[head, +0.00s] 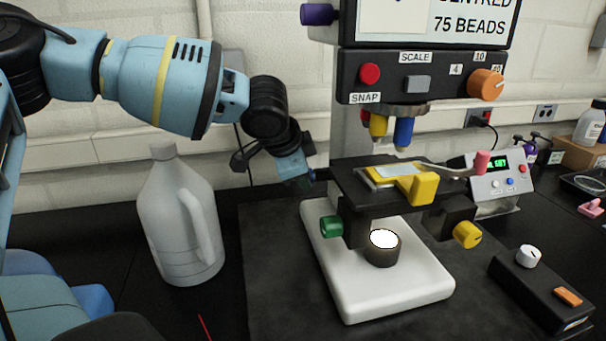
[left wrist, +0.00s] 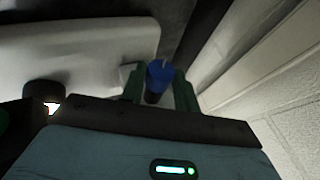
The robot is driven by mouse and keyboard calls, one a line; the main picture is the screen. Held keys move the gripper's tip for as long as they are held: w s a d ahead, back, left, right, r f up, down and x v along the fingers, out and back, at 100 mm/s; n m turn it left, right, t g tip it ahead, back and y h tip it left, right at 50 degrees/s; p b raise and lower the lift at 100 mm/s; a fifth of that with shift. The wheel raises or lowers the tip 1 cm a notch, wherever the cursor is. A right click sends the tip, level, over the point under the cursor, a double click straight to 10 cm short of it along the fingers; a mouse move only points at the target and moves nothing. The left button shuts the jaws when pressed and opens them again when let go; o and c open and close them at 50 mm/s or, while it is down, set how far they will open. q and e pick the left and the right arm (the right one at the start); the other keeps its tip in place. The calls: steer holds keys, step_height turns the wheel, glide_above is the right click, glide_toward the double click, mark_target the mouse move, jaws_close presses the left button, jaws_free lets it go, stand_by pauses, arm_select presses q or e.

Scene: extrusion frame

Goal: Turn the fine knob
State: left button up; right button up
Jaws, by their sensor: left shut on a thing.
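The microscope stands on a white base (head: 400,290). A blue knob (left wrist: 159,72) with a pale mark on its rim shows in the left wrist view, between the two green fingers of my left gripper (left wrist: 159,86), which is shut on it. No label on this knob is readable. In the head view my left gripper (head: 303,182) reaches to the back left of the stage (head: 352,180), and the blue knob cannot be made out there. A green knob (head: 331,226) sits on the near left side. My right gripper is not in view.
A large grey jug (head: 180,220) stands left of the microscope, below my left arm. A yellow knob (head: 467,234) is at the stage's right. A black control box (head: 540,290) and a meter (head: 495,183) stand further right. The wall is close behind my gripper.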

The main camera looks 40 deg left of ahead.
arm_select(q)
steer(key=shift+s+d+f+t+y+b, duration=0.15)
steer(key=shift+f+t+y+b, duration=0.45)
steer(key=shift+b, duration=0.5)
steer(key=shift+r+m+y+b, duration=0.15)
steer(key=shift+m+y+b, duration=0.15)
steer(key=shift+r+t+b, duration=0.2)
steer(key=shift+t+b, duration=0.1)
steer(key=shift+t, duration=0.2)
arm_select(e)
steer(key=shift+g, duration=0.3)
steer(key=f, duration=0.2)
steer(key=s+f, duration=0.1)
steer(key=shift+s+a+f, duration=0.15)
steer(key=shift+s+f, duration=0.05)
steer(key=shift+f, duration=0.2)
arm_select(q)
steer(key=o, duration=1)
steer(key=shift+r, duration=0.1)
steer(key=shift+c, duration=0.2)
